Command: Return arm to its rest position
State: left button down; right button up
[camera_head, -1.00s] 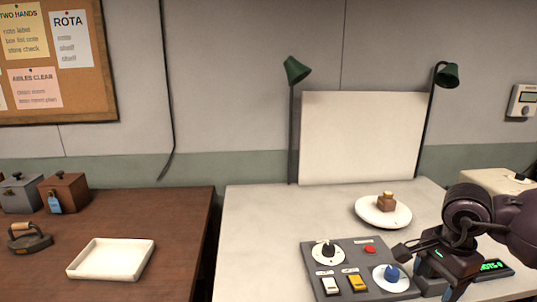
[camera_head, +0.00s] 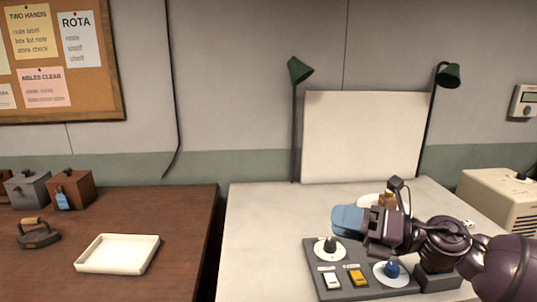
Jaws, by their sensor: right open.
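My right arm comes in from the lower right. Its gripper (camera_head: 355,224) is held above the grey control panel (camera_head: 312,268) and points left, with blue-grey fingers; it looks empty. The panel carries a black knob (camera_head: 326,244), a blue knob (camera_head: 392,270), a white switch (camera_head: 331,281) and a yellow switch (camera_head: 356,278). The red button is hidden behind the gripper. My left gripper is not in view.
Behind the gripper, a white round plate (camera_head: 367,201) with a small brown block (camera_head: 386,199) is partly hidden. Two green lamps flank a white board (camera_head: 362,135). A beige box (camera_head: 500,197) stands right. A white tray (camera_head: 117,254) lies on the brown table.

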jog(key=s+d+f+m+t+h, duration=0.1)
jog(key=d+f+m+t+h, duration=0.4)
jog(key=f+m, duration=0.75)
jog(key=d+f+m+t+h, duration=0.45)
jog(key=f+m+h, duration=0.2)
jog(key=m, duration=1.05)
jog(key=s+d+f+m+g+h, duration=0.2)
jog(key=s+f+m, duration=0.2)
jog(key=s+f, duration=0.6)
jog(key=s+d+f+m+g+h, duration=0.2)
jog(key=s+f+m, duration=0.3)
jog(key=s+f, duration=0.5)
jog(key=s+g+h, duration=0.1)
jog(key=s, duration=0.2)
jog(key=shift+s+d+f, duration=0.2)
jog(key=shift+f, duration=0.2)
